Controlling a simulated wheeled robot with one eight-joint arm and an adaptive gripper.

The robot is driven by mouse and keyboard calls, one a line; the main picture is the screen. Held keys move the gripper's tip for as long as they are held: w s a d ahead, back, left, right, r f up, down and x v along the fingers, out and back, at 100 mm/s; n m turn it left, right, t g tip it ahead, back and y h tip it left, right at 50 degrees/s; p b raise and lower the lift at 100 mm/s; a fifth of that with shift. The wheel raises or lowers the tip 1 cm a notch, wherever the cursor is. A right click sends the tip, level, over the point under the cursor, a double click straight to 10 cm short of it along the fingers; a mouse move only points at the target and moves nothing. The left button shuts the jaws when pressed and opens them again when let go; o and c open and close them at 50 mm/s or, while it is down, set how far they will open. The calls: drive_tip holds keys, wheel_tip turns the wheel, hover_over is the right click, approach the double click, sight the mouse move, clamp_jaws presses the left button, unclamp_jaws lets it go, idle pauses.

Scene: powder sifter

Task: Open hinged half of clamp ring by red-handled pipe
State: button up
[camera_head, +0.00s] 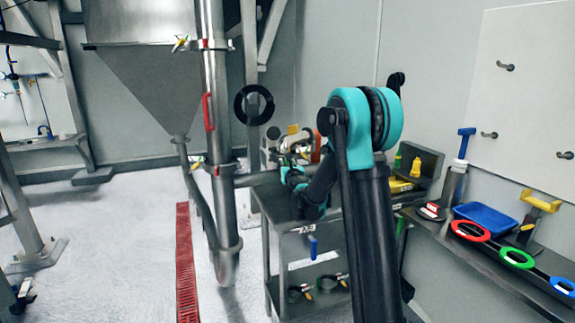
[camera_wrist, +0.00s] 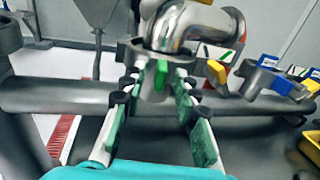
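The steel vertical pipe (camera_head: 215,130) with a red handle (camera_head: 208,112) stands left of centre in the head view. Clamp bands (camera_head: 216,168) circle it at two heights, with small yellow parts beside them; their hinged halves are too small to make out. My gripper (camera_wrist: 157,82) is open in the wrist view, its green-padded fingers spread. A steel elbow fitting (camera_wrist: 190,27) with a round collar and a green tab (camera_wrist: 161,74) is ahead of and partly between the fingertips; contact is unclear. In the head view my arm hides much of this area.
A steel work table (camera_head: 285,235) stands below my gripper. A black ring (camera_head: 240,106) shows right of the pipe. A shelf at right holds a blue tray (camera_head: 485,219) and red, green and blue-handled rings.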

clamp_jaws()
drive_tip(key=shift+s+a, duration=0.1)
drive_tip(key=shift+a, duration=0.05)
idle(0.4)
